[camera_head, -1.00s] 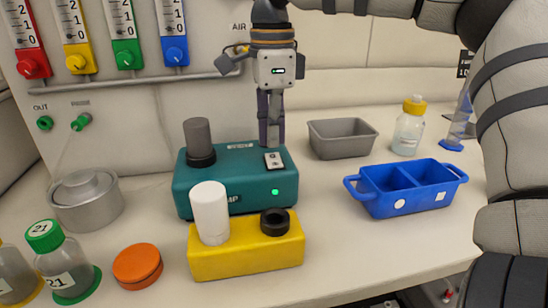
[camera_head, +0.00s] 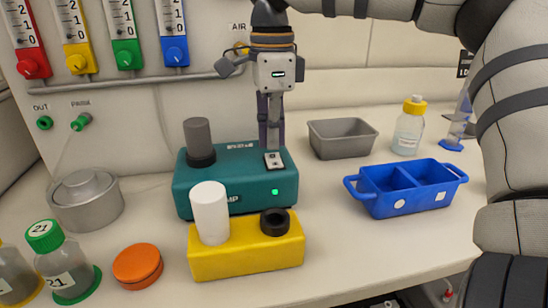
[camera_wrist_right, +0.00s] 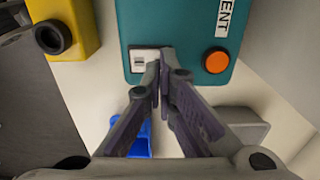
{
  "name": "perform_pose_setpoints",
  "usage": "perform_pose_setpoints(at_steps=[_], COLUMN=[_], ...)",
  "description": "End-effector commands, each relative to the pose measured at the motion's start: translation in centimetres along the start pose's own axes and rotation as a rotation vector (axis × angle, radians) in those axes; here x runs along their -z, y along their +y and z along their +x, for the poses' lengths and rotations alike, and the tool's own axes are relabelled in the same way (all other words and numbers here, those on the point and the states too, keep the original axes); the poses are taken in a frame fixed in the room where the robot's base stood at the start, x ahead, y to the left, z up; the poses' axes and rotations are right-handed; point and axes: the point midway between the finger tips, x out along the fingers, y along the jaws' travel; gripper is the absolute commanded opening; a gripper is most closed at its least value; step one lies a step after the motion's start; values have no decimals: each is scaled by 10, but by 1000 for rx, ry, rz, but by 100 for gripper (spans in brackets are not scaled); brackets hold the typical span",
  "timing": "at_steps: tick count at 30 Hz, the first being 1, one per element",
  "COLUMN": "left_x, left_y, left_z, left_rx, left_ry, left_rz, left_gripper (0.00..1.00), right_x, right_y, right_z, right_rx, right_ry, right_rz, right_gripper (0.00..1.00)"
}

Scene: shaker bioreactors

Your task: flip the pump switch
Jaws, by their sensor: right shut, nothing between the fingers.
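The teal pump box (camera_head: 235,188) stands on the bench against the wall, with a lit green lamp (camera_head: 275,191) on its front. Its switch, on a small pale plate (camera_head: 274,161), sits on the top at the right. In the right wrist view the switch plate (camera_wrist_right: 140,61) is partly covered by my fingertips. My right gripper (camera_head: 269,147) is shut and empty, pointing down right at the switch's back edge; in the wrist view the fingertips (camera_wrist_right: 160,62) overlap the plate's edge. I cannot tell whether they touch it. My left gripper is not in view.
A yellow block (camera_head: 245,255) with a white cylinder (camera_head: 210,212) stands in front of the pump. A grey tray (camera_head: 343,140) and blue divided tray (camera_head: 405,190) lie right. An orange button (camera_wrist_right: 216,61) shows on the pump. The front right bench is clear.

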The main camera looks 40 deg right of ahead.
Motion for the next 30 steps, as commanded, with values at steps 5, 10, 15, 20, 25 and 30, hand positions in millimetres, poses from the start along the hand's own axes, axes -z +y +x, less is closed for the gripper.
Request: perform_pose_setpoints(at_steps=[5, 10, 15, 20, 25, 30], left_x=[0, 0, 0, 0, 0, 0], left_y=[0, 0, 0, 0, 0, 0], left_z=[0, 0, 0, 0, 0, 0], left_rx=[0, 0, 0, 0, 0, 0], left_ry=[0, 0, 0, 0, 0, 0], left_rz=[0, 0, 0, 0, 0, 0], left_gripper=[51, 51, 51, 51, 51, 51], right_x=[0, 0, 0, 0, 0, 0], right_y=[0, 0, 0, 0, 0, 0], right_z=[3, 5, 8, 10, 13, 16], right_rx=[0, 0, 0, 0, 0, 0], right_ry=[0, 1, 1, 1, 0, 0], right_rz=[0, 0, 1, 1, 1, 1], right_gripper=[0, 0, 0, 0, 0, 0])
